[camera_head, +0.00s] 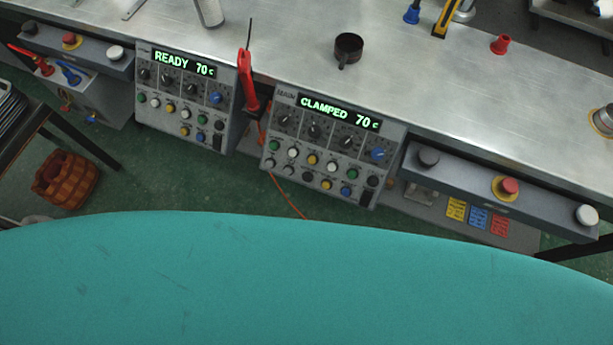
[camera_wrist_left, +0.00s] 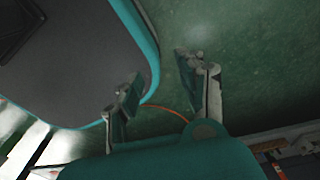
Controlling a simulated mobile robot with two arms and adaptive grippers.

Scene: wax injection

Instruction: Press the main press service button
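Two control panels are set in the front of the metal bench in the head view. The right panel (camera_head: 331,146) reads "CLAMPED 70c" and has several dark knobs, one blue knob and rows of coloured buttons (camera_head: 312,160). The left panel (camera_head: 183,97) reads "READY 70c" and has similar controls. The small labels are unreadable, so I cannot tell which one is the service button. My left gripper (camera_wrist_left: 160,75) shows only in the left wrist view, its fingers apart and empty above the green floor. My right gripper is in neither view.
A grey bar (camera_head: 460,182) with a red button on a yellow ring (camera_head: 508,187) juts out right of the panels. A red-handled tool (camera_head: 247,80) hangs between the panels. A dark cup (camera_head: 348,48) stands on the bench. A wooden basket (camera_head: 66,178) is at left.

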